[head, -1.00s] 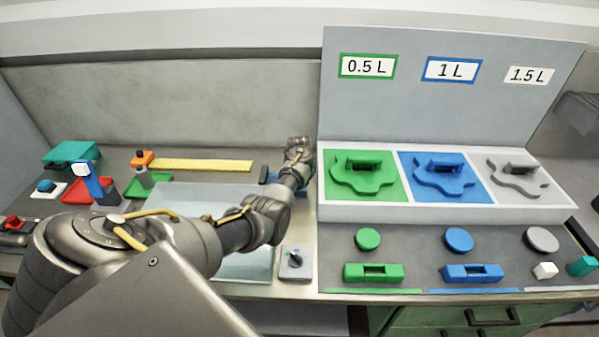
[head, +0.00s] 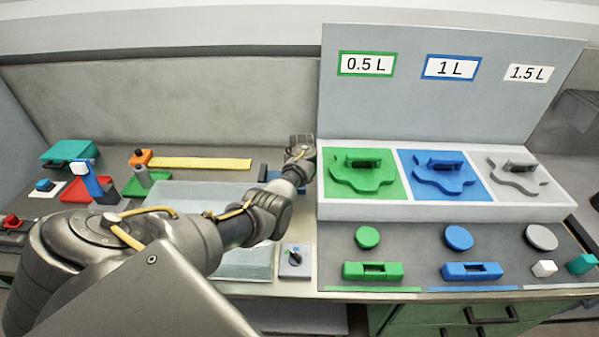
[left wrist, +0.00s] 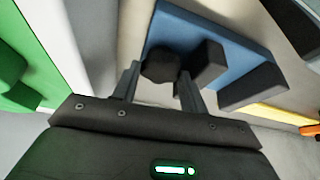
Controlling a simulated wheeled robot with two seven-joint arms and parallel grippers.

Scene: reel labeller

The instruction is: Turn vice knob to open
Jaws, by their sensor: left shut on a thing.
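The vice is a blue plate with dark blocks, partly hidden behind my left forearm in the head view (head: 274,176). In the left wrist view its blue base (left wrist: 235,50) fills the upper right, with dark jaw blocks (left wrist: 207,64) on it. Its black knob (left wrist: 160,66) sits between the fingers of my left gripper (left wrist: 157,80), which is shut on it. In the head view my left arm reaches across to the far side of the vice, and the fingertips are hidden there. My right gripper is in neither view.
A white tray (head: 440,211) with green, blue and grey fixtures stands close right of my left wrist. A glassy pale plate (head: 180,195) lies under my left arm. A yellow ruler (head: 200,164) lies behind. A small switch box (head: 295,262) sits at the front.

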